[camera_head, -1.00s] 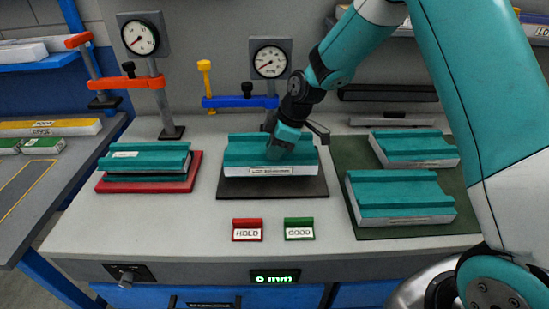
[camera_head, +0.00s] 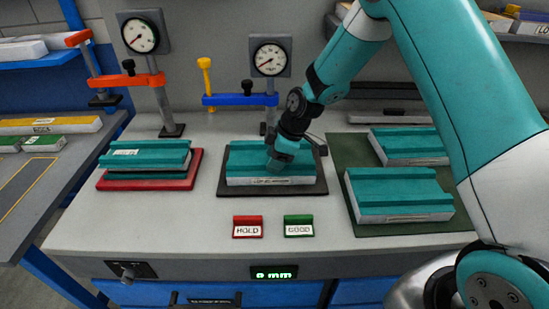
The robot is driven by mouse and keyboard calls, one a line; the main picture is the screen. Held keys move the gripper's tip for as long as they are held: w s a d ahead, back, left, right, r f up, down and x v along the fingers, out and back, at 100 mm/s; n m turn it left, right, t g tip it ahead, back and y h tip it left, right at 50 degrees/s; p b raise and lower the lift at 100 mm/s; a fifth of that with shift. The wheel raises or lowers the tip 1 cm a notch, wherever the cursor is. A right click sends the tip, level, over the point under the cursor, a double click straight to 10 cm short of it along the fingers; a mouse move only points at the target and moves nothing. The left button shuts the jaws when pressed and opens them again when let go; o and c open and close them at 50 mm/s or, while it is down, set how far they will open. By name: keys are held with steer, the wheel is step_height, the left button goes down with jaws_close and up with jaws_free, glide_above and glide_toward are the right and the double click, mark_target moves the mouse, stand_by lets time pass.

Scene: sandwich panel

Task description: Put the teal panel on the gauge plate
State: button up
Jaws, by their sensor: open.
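A teal-topped panel (camera_head: 245,160) with a pale labelled front edge lies flat on the dark gauge plate (camera_head: 310,189), below the middle dial. My gripper (camera_head: 281,160) is open and stands over the right half of this panel. One dark finger shows at the panel's right back; the other finger and any contact are hidden by the wrist. Two more teal-topped panels lie on the dark green mat (camera_head: 430,229) at right, a front one (camera_head: 398,188) and a back one (camera_head: 408,140).
Stacked teal panels (camera_head: 145,155) lie on a red plate (camera_head: 188,181) at left. Two dials (camera_head: 139,34) (camera_head: 270,58) stand behind the plates. The red HOLD tag (camera_head: 248,220) and green GOOD tag (camera_head: 298,220) stand in front. The bench between plates and tags is clear.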

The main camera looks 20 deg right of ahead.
steer(key=a+b+v, duration=0.1)
steer(key=b+v, duration=0.1)
steer(key=v, duration=1)
steer(key=s+a+r+m, duration=0.2)
steer(key=s+r, duration=0.1)
steer(key=s, duration=0.6)
steer(key=s+a+r+m+g, duration=0.1)
steer(key=s+a+r+m, duration=0.2)
steer(key=s, duration=0.7)
steer(key=s+a+r+m, duration=0.2)
steer(key=s+r, duration=0.1)
steer(key=s, duration=0.7)
steer(key=shift+a+m+g, duration=0.3)
steer(key=shift+a+g, duration=0.1)
